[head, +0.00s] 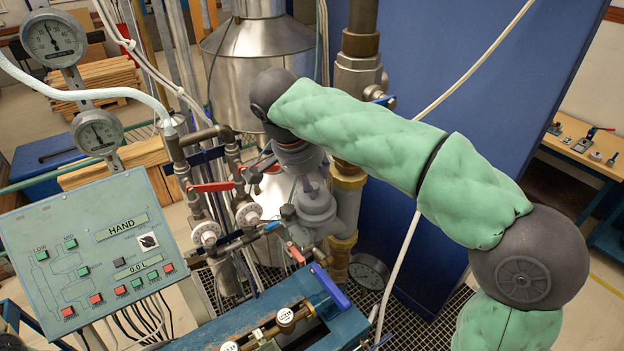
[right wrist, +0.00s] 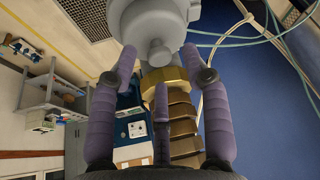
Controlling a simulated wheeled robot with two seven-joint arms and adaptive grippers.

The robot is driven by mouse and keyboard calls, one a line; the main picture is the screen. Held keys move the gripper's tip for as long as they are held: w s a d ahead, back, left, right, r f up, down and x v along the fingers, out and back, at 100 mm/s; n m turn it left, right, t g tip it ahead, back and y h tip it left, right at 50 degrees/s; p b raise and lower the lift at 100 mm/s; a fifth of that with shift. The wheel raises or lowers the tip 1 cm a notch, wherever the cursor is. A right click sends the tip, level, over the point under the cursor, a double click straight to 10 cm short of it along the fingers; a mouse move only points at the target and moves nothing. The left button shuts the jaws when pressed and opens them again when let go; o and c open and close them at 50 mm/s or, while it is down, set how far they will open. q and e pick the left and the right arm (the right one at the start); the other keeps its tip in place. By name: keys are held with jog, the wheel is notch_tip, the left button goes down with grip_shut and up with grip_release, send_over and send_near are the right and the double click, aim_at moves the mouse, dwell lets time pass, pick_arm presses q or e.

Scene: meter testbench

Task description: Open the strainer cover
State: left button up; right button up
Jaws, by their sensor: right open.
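The grey strainer (head: 317,207) stands among the pipes near the middle of the head view. In the right wrist view, its round grey cover (right wrist: 153,22) with a short central knob shows at the top. My right gripper (head: 309,182) reaches down to the strainer from the end of the green-sleeved arm. In the right wrist view, its purple fingers (right wrist: 160,60) are spread open, with the knob between the two upper fingertips. Nothing is gripped; I cannot tell whether a fingertip touches the cover. My left gripper is not in view.
Red-handled valves (head: 210,187) and pipes crowd the strainer's left side. A brass-fitted pipe (head: 346,205) stands close on its right. A control panel (head: 95,250) is at the left, and a blue bench (head: 240,325) lies in front. A blue wall panel (head: 455,80) stands behind my arm.

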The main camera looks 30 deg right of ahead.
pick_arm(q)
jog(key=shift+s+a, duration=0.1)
pick_arm(e)
jog(key=shift+s+f, duration=0.1)
jog(key=shift+f, duration=0.2)
jog(key=shift+d+f, duration=0.15)
jog(key=shift+f, duration=0.05)
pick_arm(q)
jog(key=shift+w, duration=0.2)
pick_arm(e)
jog(key=shift+w+d+f, duration=0.15)
jog(key=shift+w+d, duration=0.05)
jog(key=shift+w, duration=0.1)
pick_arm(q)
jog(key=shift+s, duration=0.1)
pick_arm(e)
jog(key=shift+s+a, duration=0.1)
jog(key=shift+a, duration=0.1)
grip_shut()
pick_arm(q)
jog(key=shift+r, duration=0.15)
pick_arm(e)
jog(key=shift+d, duration=0.1)
